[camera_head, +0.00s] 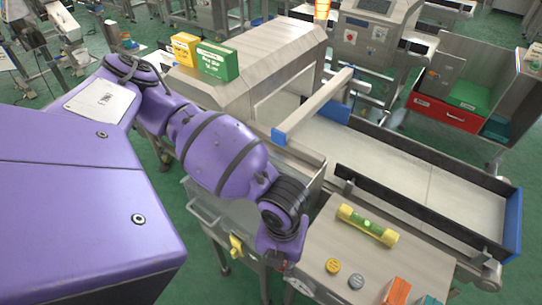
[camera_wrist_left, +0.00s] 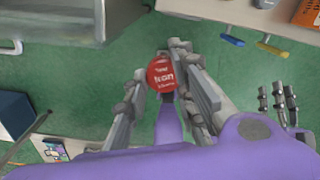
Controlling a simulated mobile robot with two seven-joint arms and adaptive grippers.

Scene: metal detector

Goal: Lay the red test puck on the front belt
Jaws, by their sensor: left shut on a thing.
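The red test puck (camera_wrist_left: 162,74), a round disc with white lettering, is between the fingers of my left gripper (camera_wrist_left: 160,66) in the left wrist view, with green floor beneath it. In the head view my left arm hides most of this gripper, low beside the front side table. The front belt (camera_head: 412,172) is a pale strip between dark rails, running from the detector tunnel towards the right; its surface is bare where it shows. The gripper is left of the belt's front part, apart from it. Grey jointed fingers at the wrist view's right edge look like my right gripper (camera_wrist_left: 278,103).
The side table (camera_head: 325,240) holds a yellow-green bar (camera_head: 367,225), a yellow puck (camera_head: 333,265), a grey puck (camera_head: 356,281) and orange blocks (camera_head: 397,291). A dark rail (camera_head: 400,203) stands between table and belt. Yellow and green boxes (camera_head: 217,60) sit on the detector housing.

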